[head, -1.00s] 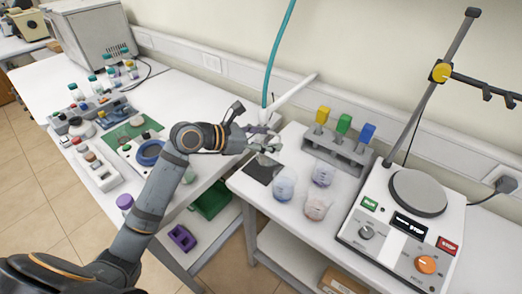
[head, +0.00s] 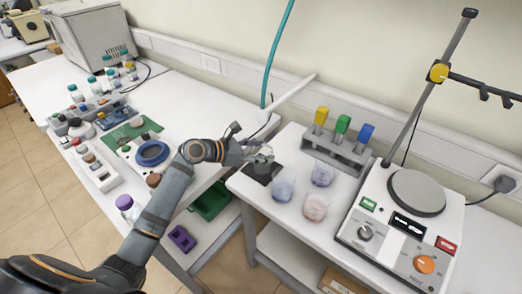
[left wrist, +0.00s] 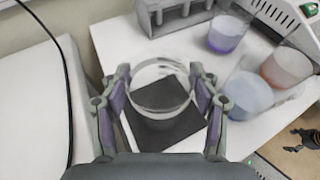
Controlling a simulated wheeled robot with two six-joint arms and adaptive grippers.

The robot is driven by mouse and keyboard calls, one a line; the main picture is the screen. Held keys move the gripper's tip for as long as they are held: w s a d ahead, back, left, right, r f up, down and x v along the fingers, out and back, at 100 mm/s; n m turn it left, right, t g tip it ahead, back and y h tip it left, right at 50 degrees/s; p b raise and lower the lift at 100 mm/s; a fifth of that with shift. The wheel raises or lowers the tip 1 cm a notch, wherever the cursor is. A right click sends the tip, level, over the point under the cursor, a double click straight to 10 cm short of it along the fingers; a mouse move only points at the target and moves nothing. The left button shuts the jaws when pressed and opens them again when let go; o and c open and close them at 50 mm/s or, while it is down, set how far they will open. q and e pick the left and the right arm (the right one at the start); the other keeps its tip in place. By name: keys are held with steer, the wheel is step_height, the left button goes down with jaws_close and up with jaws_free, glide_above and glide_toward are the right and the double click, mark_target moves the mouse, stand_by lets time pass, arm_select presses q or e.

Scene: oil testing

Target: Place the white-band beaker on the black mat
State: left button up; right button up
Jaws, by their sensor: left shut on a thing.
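A clear beaker with a pale rim (left wrist: 160,70) is between the two fingers of my left gripper (left wrist: 161,95), which is shut on it. In the head view my left gripper (head: 262,150) is over the black mat (head: 249,176) at the left end of the right-hand bench, with the beaker (head: 262,163) below it. The black mat also shows in the left wrist view (left wrist: 182,126), under and around the beaker. I cannot tell whether the beaker's base touches the mat. My right gripper is not in view.
Beakers with blue (head: 283,188), purple (head: 322,174) and pink (head: 316,206) contents stand close to the mat's right. A grey rack (head: 337,153) with coloured tabs is behind them. A hotplate device (head: 402,220) stands at right. A gap separates the benches.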

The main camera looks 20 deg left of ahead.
arm_select(q)
steer(key=o, duration=1.2)
steer(key=shift+f, duration=0.1)
steer(key=shift+s+a, duration=0.15)
steer(key=shift+a, duration=0.05)
steer(key=shift+r+p+v, duration=0.15)
steer(key=shift+p+v, duration=0.6)
steer(key=shift+v, duration=2.15)
steer(key=shift+r+p+v, duration=0.1)
steer(key=shift+p+v, duration=0.6)
steer(key=shift+v, duration=2.25)
